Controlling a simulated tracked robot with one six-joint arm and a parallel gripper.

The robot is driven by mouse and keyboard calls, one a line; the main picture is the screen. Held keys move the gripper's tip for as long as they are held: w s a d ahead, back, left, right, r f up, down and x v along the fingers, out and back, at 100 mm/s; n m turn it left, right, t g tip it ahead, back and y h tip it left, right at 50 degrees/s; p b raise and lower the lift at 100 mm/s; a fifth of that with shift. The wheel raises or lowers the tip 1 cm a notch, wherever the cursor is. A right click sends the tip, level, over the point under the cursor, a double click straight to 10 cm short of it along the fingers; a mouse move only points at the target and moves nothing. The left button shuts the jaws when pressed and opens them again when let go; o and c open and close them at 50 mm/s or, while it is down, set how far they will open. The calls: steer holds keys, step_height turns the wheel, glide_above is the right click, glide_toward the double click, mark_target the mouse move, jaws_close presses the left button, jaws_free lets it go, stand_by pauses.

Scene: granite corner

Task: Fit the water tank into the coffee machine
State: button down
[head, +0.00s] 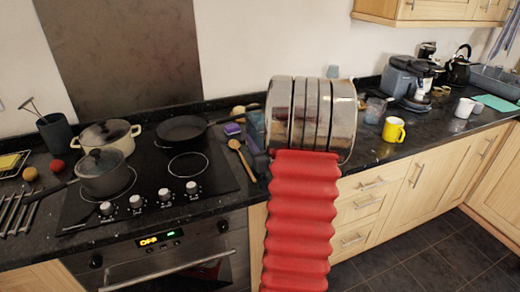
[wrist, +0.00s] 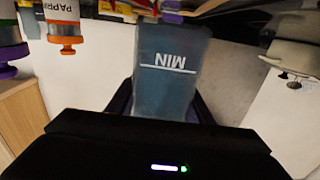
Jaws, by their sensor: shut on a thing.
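The water tank (wrist: 172,85), a translucent blue-grey box with a white MIN mark, is between the two dark fingers of my gripper (wrist: 163,105) in the wrist view. The gripper is shut on it. In the head view my arm hides the gripper and most or all of the tank. The coffee machine (head: 401,78), grey and black, stands at the back right of the counter in the head view, well apart from my arm.
Pots and a pan (head: 181,129) occupy the hob side. Spice jars (wrist: 66,25) hang inverted in the wrist view.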

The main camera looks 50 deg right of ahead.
steer(key=shift+r, duration=0.1)
steer(key=shift+f, duration=2.05)
steer(key=shift+f, duration=0.1)
steer(key=c, duration=0.9)
jaws_free()
steer(key=shift+f, duration=0.1)
steer(key=v, duration=1.2)
steer(key=shift+s, duration=0.1)
